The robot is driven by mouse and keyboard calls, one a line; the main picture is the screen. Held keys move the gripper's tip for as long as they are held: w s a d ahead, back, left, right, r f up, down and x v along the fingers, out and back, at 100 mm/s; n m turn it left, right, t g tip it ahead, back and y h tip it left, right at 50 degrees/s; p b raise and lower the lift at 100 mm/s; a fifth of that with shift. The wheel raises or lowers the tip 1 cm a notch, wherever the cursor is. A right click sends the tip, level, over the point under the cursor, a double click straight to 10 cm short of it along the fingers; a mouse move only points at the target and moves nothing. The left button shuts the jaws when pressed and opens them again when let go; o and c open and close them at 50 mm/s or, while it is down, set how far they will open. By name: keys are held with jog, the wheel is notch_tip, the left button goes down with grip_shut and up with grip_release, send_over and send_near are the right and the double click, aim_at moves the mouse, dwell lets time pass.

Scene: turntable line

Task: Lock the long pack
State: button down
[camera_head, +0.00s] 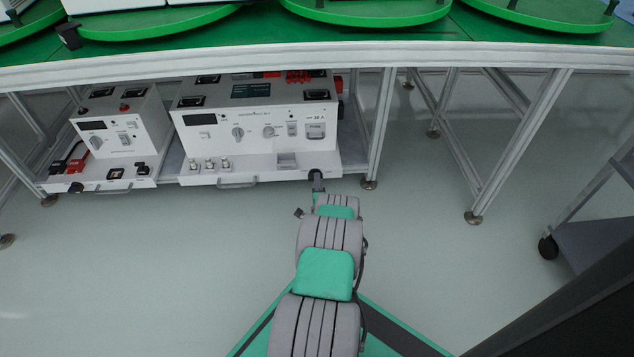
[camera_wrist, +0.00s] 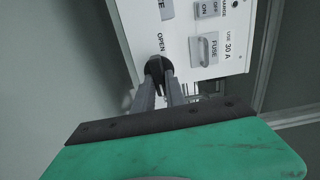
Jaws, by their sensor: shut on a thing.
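The long pack (camera_head: 218,118) is the wide white unit on a shelf under the table in the head view, with switches, dials and a fuse handle on its face. Its white base carries a black lock knob at the front right corner. In the wrist view the black knob (camera_wrist: 154,65) sits beside the printed word OPEN on the white panel (camera_wrist: 183,43). My gripper (camera_wrist: 162,80) is shut on this knob, its two fingers on either side of it. In the head view my gripper (camera_head: 318,186) is small and partly covers the knob.
A shorter white pack (camera_head: 112,128) stands to the left, with its own black knob (camera_head: 77,187). A green-topped table (camera_head: 270,37) with green turntables is above. Metal table legs (camera_head: 380,130) stand right of the long pack. A grey cart (camera_head: 595,215) is at the right. Floor in front is clear.

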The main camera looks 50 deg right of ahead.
jog(key=shift+m, duration=0.3)
jog(key=c, duration=1.4)
grip_release()
jog(key=p+v, duration=0.4)
jog(key=v, duration=0.4)
